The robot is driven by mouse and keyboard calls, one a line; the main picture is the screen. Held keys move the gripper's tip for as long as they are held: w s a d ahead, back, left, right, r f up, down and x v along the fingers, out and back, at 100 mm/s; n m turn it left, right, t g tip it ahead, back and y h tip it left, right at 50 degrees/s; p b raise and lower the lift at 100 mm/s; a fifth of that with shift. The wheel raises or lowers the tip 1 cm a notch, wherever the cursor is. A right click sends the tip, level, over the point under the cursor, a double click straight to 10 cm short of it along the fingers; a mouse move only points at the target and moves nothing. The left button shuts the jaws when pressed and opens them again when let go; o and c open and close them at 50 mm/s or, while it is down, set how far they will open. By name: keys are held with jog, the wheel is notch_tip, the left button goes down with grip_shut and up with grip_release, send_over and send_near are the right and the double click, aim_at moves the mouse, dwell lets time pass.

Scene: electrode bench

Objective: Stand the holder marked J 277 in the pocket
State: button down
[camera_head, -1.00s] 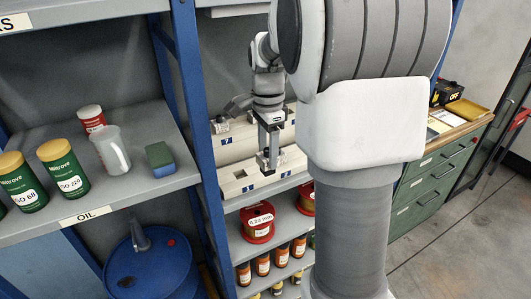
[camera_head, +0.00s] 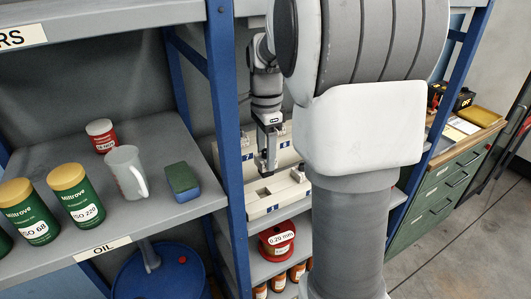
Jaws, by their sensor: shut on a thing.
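My gripper (camera_head: 268,168) points down over the beige rack on the shelf, in the middle of the head view. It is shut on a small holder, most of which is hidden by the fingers. The mark J 277 cannot be read. The front beige block (camera_head: 287,198) has square pockets. An empty-looking dark pocket (camera_head: 264,192) shows just below the gripper. A second beige block (camera_head: 287,157) with blue number labels stands higher behind it. Whether the holder touches a block cannot be told.
A blue shelf post (camera_head: 225,120) stands close left of the rack. Left of it, a shelf holds green oil cans (camera_head: 75,195), a jug (camera_head: 126,172), a red tin (camera_head: 102,135) and a sponge (camera_head: 182,182). A red spool (camera_head: 277,242) sits below. My arm hides the rack's right part.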

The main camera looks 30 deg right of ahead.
aim_at(263, 171)
jog(key=shift+w+a, duration=0.15)
jog(key=shift+w, duration=0.2)
jog(key=shift+f, duration=0.25)
notch_tip(263, 171, down, 6)
jog(key=b, duration=0.5)
jog(key=shift+r, duration=0.15)
dwell(1.0)
jog(key=shift+f+b, duration=0.9)
jog(key=shift+f, duration=0.75)
dwell(0.4)
jog(key=shift+c, duration=0.8)
grip_release()
